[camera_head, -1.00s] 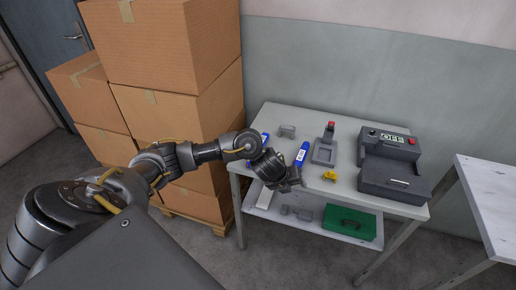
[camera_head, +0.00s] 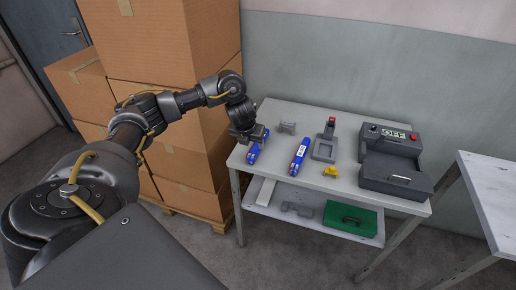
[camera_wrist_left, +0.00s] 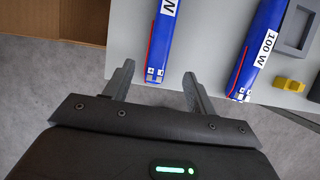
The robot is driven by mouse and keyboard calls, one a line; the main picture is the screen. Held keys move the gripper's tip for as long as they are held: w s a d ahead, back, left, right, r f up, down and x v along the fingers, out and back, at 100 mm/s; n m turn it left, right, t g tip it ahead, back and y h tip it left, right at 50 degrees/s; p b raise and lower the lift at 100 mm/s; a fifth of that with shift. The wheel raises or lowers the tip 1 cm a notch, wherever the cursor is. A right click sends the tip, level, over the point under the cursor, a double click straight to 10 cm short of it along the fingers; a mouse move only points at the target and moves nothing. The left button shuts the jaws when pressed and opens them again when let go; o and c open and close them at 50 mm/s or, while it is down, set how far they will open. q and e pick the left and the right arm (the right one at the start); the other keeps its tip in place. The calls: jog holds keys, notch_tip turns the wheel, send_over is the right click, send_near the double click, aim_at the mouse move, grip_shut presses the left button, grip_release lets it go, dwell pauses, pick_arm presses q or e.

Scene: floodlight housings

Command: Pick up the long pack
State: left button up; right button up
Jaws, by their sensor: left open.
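Two blue packs with white labels lie on the grey table. The left pack (camera_head: 254,152) is partly hidden by my left gripper (camera_head: 250,134). The right pack (camera_head: 299,158) lies apart from it, nearer the table's middle. In the left wrist view the right pack (camera_wrist_left: 254,55) reads "100 W"; the left pack (camera_wrist_left: 159,45) shows only part of its label. Both far ends are cut off there, so I cannot tell which is longer. My left gripper is open and empty, its fingers (camera_wrist_left: 157,76) either side of the left pack's near end. My right gripper is not in view.
A green case (camera_head: 351,218) sits on the lower shelf. Cardboard boxes (camera_head: 165,45) rise close left.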

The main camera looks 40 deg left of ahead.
aim_at(254, 150)
pick_arm(q)
jog(key=x, duration=0.2)
jog(key=shift+w+f+b, duration=0.15)
jog(key=shift+f+b, duration=0.1)
jog(key=shift+b, duration=0.1)
jog(key=shift+f, duration=0.25)
jog(key=x, duration=0.4)
jog(key=shift+w+a+f+b, duration=0.2)
jog(key=shift+f+b, duration=0.05)
jog(key=shift+b, duration=0.05)
jog(key=c, duration=1.1)
jog(key=shift+r, duration=0.1)
